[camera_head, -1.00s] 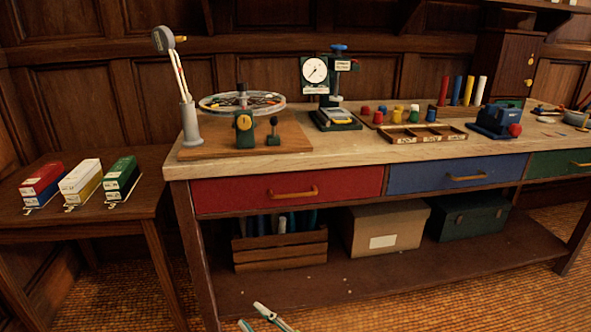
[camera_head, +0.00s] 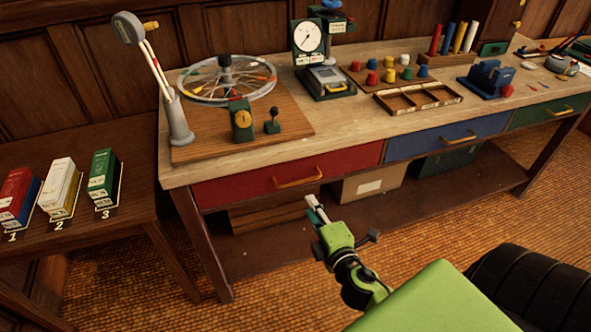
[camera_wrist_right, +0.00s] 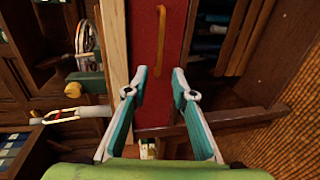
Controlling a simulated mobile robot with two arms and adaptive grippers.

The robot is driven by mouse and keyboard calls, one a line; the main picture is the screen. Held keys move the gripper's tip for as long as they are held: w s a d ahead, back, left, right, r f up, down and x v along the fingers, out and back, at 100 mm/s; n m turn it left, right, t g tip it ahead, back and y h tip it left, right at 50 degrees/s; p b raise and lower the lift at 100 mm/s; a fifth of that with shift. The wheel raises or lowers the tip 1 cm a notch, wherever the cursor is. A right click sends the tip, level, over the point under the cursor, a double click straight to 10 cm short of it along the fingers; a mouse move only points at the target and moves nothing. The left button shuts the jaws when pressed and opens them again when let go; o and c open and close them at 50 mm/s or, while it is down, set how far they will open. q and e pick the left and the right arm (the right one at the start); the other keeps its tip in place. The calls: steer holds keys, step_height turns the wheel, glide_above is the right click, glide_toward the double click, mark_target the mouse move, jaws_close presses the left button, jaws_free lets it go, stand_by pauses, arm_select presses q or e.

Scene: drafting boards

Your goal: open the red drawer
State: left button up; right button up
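The red drawer (camera_head: 240,186) is shut, its front flush under the left end of the workbench top. Its brass-coloured bar handle (camera_head: 298,177) is on the middle of the front. My right gripper (camera_head: 314,208) is below and in front of the handle, apart from it. In the right wrist view the red drawer front (camera_wrist_right: 145,55) stands upright in the picture with the handle (camera_wrist_right: 159,40) beyond the two fingertips. The right gripper (camera_wrist_right: 160,80) is open and there is nothing between its fingers. My left gripper is not in view.
A blue drawer (camera_head: 447,136) and a green drawer (camera_head: 552,112) are to the right. A cardboard box (camera_head: 367,183) and a wooden crate (camera_head: 265,215) sit on the lower shelf. A side table (camera_head: 100,232) with labelled boxes stands at left. The space before the red drawer is clear.

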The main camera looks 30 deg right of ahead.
mark_target(296, 183)
steer(key=b+x, duration=0.2)
steer(key=x, duration=1.1)
steer(key=shift+w+f, duration=0.1)
steer(key=shift+w, duration=0.1)
jaws_close()
